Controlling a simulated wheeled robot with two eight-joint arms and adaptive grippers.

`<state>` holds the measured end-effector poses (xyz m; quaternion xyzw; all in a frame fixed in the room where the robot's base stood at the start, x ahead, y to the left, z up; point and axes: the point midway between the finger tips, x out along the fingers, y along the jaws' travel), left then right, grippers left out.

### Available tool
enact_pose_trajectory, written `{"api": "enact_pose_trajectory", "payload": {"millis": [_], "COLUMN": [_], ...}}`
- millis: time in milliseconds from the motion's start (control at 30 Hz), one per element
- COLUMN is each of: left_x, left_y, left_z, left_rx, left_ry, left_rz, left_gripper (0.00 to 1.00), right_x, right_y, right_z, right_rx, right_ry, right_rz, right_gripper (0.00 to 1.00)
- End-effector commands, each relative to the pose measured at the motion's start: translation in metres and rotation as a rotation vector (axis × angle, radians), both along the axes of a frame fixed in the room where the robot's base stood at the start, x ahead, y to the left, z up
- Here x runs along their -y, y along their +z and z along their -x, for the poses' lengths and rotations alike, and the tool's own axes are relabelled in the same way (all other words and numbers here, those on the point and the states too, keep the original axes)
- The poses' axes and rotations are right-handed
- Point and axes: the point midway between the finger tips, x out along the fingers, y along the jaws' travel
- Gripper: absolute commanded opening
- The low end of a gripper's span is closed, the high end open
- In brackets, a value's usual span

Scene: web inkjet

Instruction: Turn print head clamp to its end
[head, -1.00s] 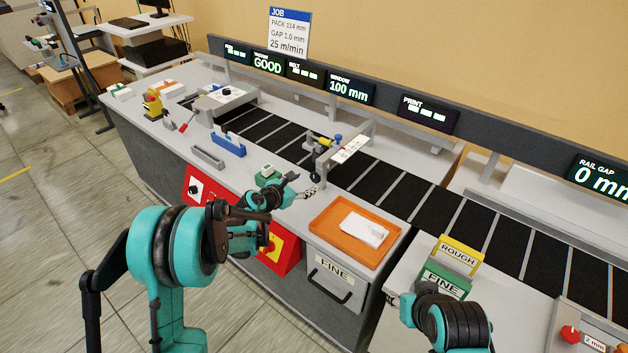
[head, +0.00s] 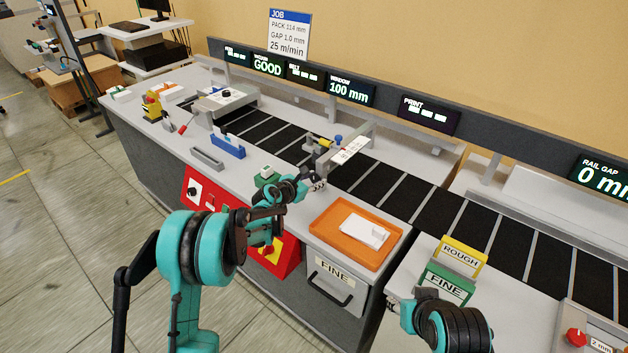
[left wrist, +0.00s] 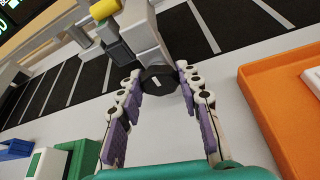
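The print head clamp is a dark round knob (left wrist: 160,79) with a white mark, on the end of a grey block (left wrist: 143,40) in the left wrist view. My left gripper (left wrist: 159,74) is open, with its purple-padded fingers on either side of the knob. I cannot tell whether the fingertips touch it. In the head view the left gripper (head: 317,184) is at the near end of the print head (head: 322,147) beside the belt, and it hides the knob.
An orange tray (head: 325,236) with white packs stands just right of my left gripper. A green box (head: 266,174) stands just left of it. The black belt (head: 385,186) runs behind. ROUGH (head: 463,257) and FINE (head: 447,283) blocks stand near the right arm.

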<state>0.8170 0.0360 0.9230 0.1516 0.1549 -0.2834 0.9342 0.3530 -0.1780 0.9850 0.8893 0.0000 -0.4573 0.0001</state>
Motion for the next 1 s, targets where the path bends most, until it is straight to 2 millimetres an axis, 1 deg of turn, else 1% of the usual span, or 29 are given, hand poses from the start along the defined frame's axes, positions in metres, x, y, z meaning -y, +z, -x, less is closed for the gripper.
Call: {"api": "enact_pose_trajectory", "payload": {"millis": [133,300,400,700,733,800,1000], "left_x": [-0.0008,-0.002,-0.002,-0.0013,-0.0013,-0.0012,-0.0011], "left_y": [-0.0003,-0.0006,-0.0004,0.0,0.0,0.0,0.0], "left_z": [-0.0006,-0.0017,-0.0016,-0.0012,-0.0012,-0.0011,-0.0011], "left_rx": [-0.019,-0.154,-0.208,-0.22,-0.22,-0.219,-0.219], "left_ry": [0.0,0.001,0.001,0.001,0.001,0.001,0.0], "left_rz": [0.026,0.214,0.286,0.303,0.303,0.302,0.301], "left_gripper": [0.06,0.06,0.06,0.06,0.42,0.56,0.56], "right_x": [0.0,0.0,0.0,0.0,0.0,0.0,0.0], "right_y": [0.0,-0.001,-0.0019,-0.0016,-0.0016,-0.0016,-0.0016], "right_z": [0.0,0.0,0.0,0.0,0.0,0.0,0.0], "right_rx": [0.0,0.0,0.0,0.0,0.0,0.0,0.0], "right_ry": [0.0,0.0,0.0,0.0,0.0,0.0,0.0], "right_rz": [0.0,0.0,0.0,0.0,0.0,0.0,0.0], "right_gripper": [0.4,0.4,0.4,0.4,0.4,0.4,0.4]}}
